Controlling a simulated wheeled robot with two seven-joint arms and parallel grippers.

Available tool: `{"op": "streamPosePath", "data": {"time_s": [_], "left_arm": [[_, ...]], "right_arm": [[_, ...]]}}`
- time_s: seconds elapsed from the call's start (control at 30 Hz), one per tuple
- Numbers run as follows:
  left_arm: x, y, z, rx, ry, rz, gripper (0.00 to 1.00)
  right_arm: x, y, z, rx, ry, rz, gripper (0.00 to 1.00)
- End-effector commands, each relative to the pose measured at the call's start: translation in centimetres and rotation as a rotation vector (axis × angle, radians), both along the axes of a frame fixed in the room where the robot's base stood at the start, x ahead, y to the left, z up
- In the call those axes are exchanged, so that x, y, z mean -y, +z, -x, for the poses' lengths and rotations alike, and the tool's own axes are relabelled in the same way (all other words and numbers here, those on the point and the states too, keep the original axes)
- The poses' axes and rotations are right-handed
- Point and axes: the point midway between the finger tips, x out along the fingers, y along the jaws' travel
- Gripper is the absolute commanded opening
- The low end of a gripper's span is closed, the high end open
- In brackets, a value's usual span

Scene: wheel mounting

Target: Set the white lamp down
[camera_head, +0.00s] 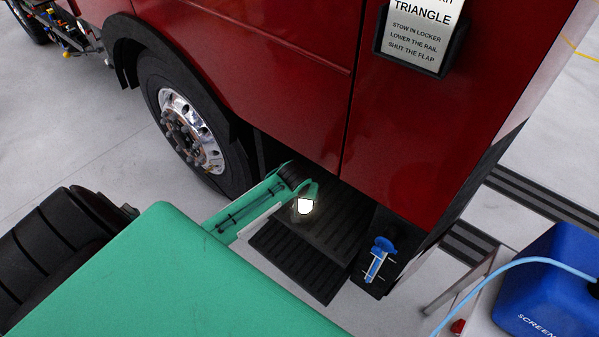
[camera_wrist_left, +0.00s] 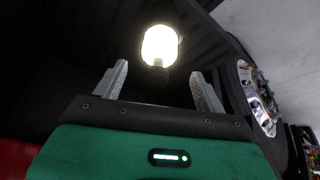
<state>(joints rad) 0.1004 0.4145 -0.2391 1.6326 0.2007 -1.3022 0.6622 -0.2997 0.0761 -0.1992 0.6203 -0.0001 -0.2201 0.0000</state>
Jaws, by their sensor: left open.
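The lamp (camera_head: 305,206) glows bright white over the black step under the red truck. In the left wrist view the lit lamp (camera_wrist_left: 160,45) shows just beyond my fingertips, with a short stem at its lower end. My left gripper (camera_wrist_left: 160,72) is open, its two grey fingers apart on either side below the lamp. No finger visibly grips it. In the head view my green left arm reaches to the step, and its fingers are too small to make out. Whether the lamp's base rests on the step is hard to tell. My right gripper is not in view.
The black steps (camera_head: 318,272) sit below the red truck body (camera_head: 275,60). A truck wheel (camera_head: 190,130) is to the left. A blue-handled item (camera_head: 378,258) is mounted right of the steps. A blue container (camera_head: 545,290) with a pale hose stands at the lower right.

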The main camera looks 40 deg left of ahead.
Motion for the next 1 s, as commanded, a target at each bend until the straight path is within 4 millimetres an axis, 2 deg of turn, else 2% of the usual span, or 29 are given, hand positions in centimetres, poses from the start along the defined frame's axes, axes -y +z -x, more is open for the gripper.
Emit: {"op": "streamPosePath", "data": {"time_s": [0.2,0.33,0.7,0.77,0.87,0.97,1.0], "left_arm": [[0.5,2.9,1.2,0.003,0.0,0.001,0.72],[0.6,4.0,1.6,0.002,0.0,0.0,0.72],[0.6,4.3,1.8,-0.002,-0.001,0.0,0.72],[0.6,3.4,2.0,-0.008,-0.005,0.001,0.72],[0.5,-0.5,2.7,-0.033,-0.027,0.0,0.72],[0.5,-7.3,4.8,-0.072,-0.07,-0.004,0.72],[0.5,-10.5,6.2,-0.091,-0.095,-0.007,0.72]], "right_arm": [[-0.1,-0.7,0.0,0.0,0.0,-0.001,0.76],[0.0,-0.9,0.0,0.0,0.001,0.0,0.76],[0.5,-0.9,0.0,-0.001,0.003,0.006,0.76],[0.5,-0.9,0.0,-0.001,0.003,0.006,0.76],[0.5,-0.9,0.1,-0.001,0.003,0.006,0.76],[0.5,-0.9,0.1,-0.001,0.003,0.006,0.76],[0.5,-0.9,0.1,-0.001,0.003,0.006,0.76]]}}
